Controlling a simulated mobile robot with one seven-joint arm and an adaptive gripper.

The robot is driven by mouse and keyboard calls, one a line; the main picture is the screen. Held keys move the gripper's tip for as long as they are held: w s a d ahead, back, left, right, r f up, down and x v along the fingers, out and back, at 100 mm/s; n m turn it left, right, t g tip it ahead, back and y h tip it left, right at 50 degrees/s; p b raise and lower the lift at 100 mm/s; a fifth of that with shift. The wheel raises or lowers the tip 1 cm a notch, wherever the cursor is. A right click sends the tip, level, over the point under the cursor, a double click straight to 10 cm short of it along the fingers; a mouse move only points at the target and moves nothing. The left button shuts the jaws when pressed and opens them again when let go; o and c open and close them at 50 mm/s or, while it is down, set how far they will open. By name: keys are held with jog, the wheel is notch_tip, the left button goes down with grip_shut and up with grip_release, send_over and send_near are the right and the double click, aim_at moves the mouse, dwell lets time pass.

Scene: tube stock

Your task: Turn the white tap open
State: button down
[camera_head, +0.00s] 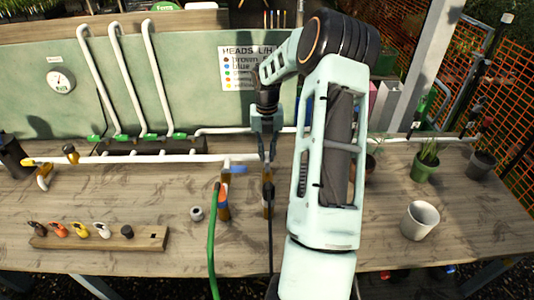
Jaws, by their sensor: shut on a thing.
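My gripper (268,152) points down at the white pipe (215,157) near the middle of the table's back. Its fingers are shut at the top of a brass-coloured tap (268,182) with a black hose hanging below it. The tap's handle is hidden between and behind the fingers, so its colour and angle do not show.
A wooden rack (150,240) with several coloured nozzles lies at the left front. A small grey reel (196,213) stands near the green hose. A white pot (419,220) and potted plants (426,165) stand right of my arm. The table's middle left is clear.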

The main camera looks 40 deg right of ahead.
aim_at(267, 157)
jog(key=c, duration=1.9)
grip_release()
jog(key=shift+c, duration=0.2)
jog(key=shift+r, duration=0.15)
notch_tip(267, 157, up, 12)
